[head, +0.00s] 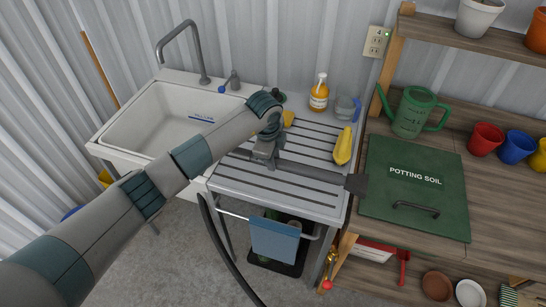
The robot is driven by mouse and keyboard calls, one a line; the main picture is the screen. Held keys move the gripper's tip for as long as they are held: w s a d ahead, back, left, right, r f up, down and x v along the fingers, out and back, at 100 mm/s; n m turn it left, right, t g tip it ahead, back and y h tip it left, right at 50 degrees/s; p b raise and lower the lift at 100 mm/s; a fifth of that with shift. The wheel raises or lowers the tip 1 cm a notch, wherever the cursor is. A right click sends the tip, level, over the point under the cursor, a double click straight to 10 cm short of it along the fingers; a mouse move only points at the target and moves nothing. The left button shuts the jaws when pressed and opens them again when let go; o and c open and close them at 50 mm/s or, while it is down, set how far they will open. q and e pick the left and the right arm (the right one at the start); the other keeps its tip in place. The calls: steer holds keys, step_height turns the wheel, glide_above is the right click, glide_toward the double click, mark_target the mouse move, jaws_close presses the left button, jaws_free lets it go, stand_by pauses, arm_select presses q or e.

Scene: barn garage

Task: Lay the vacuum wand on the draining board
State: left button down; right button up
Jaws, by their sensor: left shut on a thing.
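My left gripper (268,158) is shut on the vacuum wand (312,172), a dark grey tube with a flat, wider nozzle (356,184) at its right end. The wand lies across the ribbed draining board (312,142), right of the sink, with its nozzle past the board's right edge, by the green potting soil lid. I cannot tell whether the wand touches the board or is just above it. My gripper and wrist hide part of the wand's left portion. My right gripper is not in view.
A yellow elongated thing (343,147), an orange bottle (319,93) and a clear jug (345,107) stand or lie on the board's back and right. The sink (170,118) is left. A dark hose (222,248) hangs in front. A blue towel (275,241) hangs below.

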arm_select(q)
steer(key=shift+s+a+b+x, duration=0.1)
steer(key=shift+s+b+x, duration=0.1)
steer(key=shift+b+x, duration=0.65)
steer(key=shift+s+a+b+x, duration=0.15)
steer(key=shift+b+x, duration=0.25)
steer(key=shift+x, duration=0.8)
steer(key=shift+s+b+x, duration=0.25)
steer(key=shift+b+x, duration=0.4)
steer(key=shift+x, duration=0.4)
steer(key=shift+f, duration=0.35)
steer(key=c, duration=1.4)
jaws_free()
steer(key=shift+r, duration=0.1)
steer(key=b+v, duration=0.6)
steer(key=v, duration=1.1)
steer(key=shift+r, duration=0.1)
